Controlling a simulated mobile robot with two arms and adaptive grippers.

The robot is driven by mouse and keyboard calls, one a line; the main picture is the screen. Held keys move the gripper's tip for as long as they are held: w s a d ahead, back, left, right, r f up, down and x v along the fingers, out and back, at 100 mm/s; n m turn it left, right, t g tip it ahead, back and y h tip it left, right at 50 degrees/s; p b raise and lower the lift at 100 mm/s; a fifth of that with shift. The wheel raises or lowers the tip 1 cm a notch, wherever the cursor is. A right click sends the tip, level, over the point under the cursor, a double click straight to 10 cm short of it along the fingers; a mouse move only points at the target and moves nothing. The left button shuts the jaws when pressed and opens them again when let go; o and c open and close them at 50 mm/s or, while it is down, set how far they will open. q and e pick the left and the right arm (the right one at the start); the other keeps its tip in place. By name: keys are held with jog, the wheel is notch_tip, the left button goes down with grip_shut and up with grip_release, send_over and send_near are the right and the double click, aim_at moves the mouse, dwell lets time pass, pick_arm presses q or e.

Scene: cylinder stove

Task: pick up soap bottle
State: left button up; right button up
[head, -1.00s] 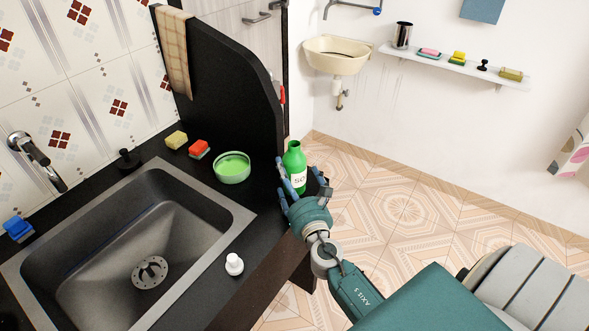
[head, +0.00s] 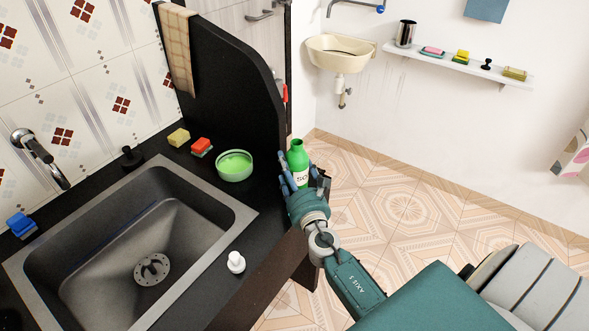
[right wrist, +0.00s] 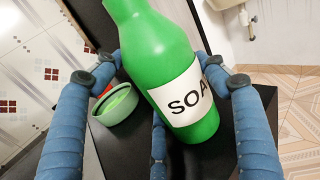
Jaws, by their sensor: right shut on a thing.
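The soap bottle (head: 298,158) is green with a white label and stands at the right end of the black counter in the head view. It fills the middle of the right wrist view (right wrist: 160,50), tilted in that picture, with the letters "SOA" showing. My right gripper (head: 302,180) is shut on the soap bottle, its blue fingers on either side of the body. Whether the bottle's base touches the counter is hidden by the hand. My left gripper is not in view.
A green bowl (head: 235,174) stands left of the bottle. Two sponges, one yellow (head: 178,137) and one red (head: 201,146), lie behind it. A black partition (head: 235,90) rises behind the counter. The sink (head: 150,250) and a small white bottle (head: 236,262) are nearer.

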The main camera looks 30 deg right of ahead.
aim_at(293, 145)
notch_tip(293, 145, up, 9)
jog(key=p, duration=0.7)
jog(key=shift+r, duration=0.2)
notch_tip(293, 145, up, 9)
jog(key=p, duration=0.4)
jog(key=shift+r, duration=0.1)
jog(key=shift+r+p, duration=0.35)
jog(key=shift+r, duration=0.4)
